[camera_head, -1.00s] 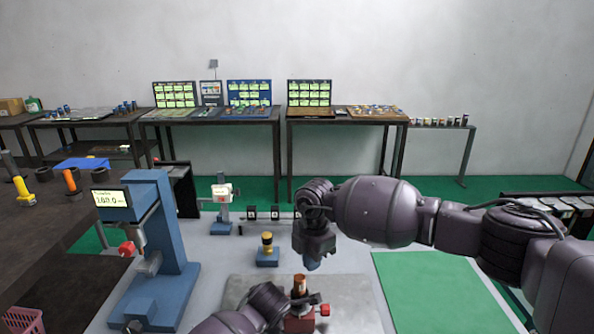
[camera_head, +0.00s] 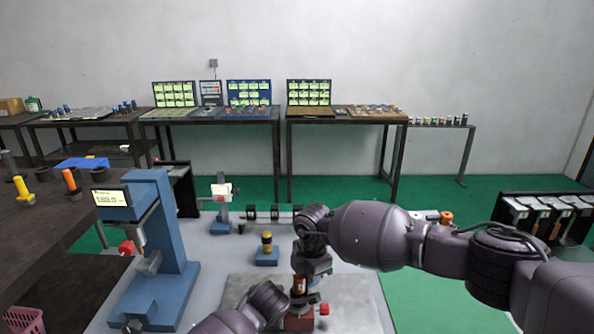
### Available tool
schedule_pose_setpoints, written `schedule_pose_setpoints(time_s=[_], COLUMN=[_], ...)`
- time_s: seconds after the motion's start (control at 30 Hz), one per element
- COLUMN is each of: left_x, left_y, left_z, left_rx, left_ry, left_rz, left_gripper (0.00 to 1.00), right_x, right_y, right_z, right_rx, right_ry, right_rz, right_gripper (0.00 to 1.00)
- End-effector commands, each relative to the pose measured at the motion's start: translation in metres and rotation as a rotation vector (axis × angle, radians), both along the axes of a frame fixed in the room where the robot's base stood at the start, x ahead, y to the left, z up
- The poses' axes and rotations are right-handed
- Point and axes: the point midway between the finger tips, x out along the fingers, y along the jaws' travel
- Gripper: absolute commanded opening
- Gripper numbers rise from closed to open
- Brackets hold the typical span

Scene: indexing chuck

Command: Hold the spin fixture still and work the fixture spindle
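The spin fixture (camera_head: 299,323) stands on a grey plate at the bottom centre, with a red block and a red knob (camera_head: 324,309) on its right side. Its copper-brown spindle (camera_head: 299,286) stands upright on top. My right gripper (camera_head: 301,282) points down at the spindle's top from above, and its fingers overlap the spindle in the picture. My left gripper (camera_head: 287,303) is low at the fixture's left side, mostly hidden behind its own wrist. I cannot tell whether either gripper is closed on anything.
A blue press with a display (camera_head: 152,240) stands left of the fixture. A small blue stand with a yellow-black part (camera_head: 266,250) is behind it. A green mat (camera_head: 435,300) lies to the right, partly under my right arm. Dark tables line the back wall.

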Motion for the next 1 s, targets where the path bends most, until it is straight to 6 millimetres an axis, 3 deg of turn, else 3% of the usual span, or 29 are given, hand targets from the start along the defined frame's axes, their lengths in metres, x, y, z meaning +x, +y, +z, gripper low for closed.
schedule_pose_setpoints(time_s=[0.03,0.2,1.0], left_x=[-0.0027,-0.0028,-0.0022], left_y=[-0.0026,-0.0032,-0.0052], left_z=[-0.0021,-0.0015,0.0006], left_rx=[-0.001,-0.001,-0.003], left_ry=[0.006,0.005,0.000], left_rz=[-0.006,-0.007,-0.012], left_gripper=[0.00,0.00,0.00], right_x=[-0.0026,-0.0041,-0.0067], right_y=[-0.0024,-0.0034,-0.0011], right_z=[-0.0090,-0.0142,-0.0152], right_rx=[-0.007,-0.010,-0.008], right_ry=[0.006,0.009,0.009], right_rz=[-0.002,-0.002,-0.001], right_gripper=[0.00,0.00,0.00])
